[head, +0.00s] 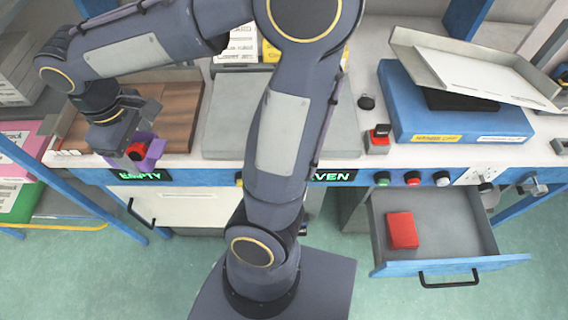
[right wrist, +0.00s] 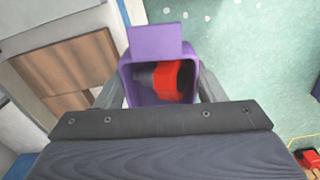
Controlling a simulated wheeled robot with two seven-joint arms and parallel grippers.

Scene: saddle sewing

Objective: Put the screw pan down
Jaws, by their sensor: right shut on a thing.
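The screw pan (head: 154,151) is a small purple open box with a raised back plate. In the head view it is at the bench's front edge, at the left, just above the "EMPTY" label. My right gripper (head: 137,141) is shut on it. The right wrist view shows the pan (right wrist: 152,47) between the two fingers of the gripper (right wrist: 160,92), with a red and grey part (right wrist: 168,78) lying inside. I cannot tell whether the pan touches the bench. My left gripper is not in view.
A brown wooden board (head: 180,115) lies behind the pan. A grey mat (head: 225,135) lies right of it. A blue binder (head: 400,105) carries a tilted tray (head: 475,70). An open drawer (head: 478,220) holds a red box (head: 402,230). Shelves with packages (head: 25,140) stand at the left.

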